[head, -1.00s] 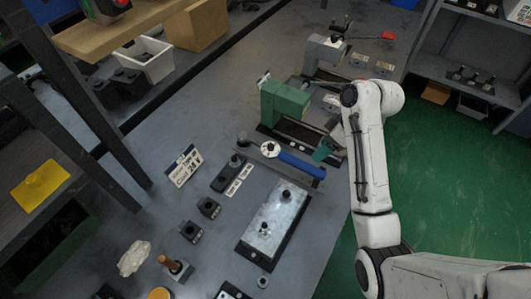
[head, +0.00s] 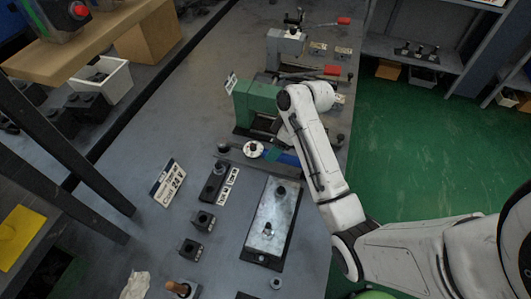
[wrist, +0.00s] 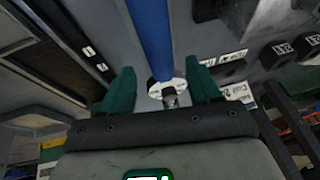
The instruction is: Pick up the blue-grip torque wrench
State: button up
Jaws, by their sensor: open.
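The blue-grip torque wrench lies on the grey bench, with its blue grip (head: 289,159) and a white collar (head: 254,150) visible in the head view. My forearm hides the grip's right end. In the wrist view the blue grip (wrist: 150,38) runs down from the top edge to the white collar and metal end (wrist: 168,90). My gripper (wrist: 163,78) is open, with one green finger on each side of the wrench near the collar. Gaps show on both sides of the wrench. In the head view a green fingertip (head: 272,154) shows by the grip, mostly behind my arm.
A green vise-like block (head: 256,103) stands just behind the wrench. A metal plate (head: 272,222) lies in front, and black blocks (head: 203,221) stand to the left. A small sign (head: 167,183) stands at left. Green floor is open beyond the bench's right edge.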

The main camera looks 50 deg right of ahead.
aim_at(263, 155)
jog(key=x, duration=0.4)
jog(key=shift+s, duration=0.1)
jog(key=shift+c, duration=0.2)
grip_shut()
dwell(0.3)
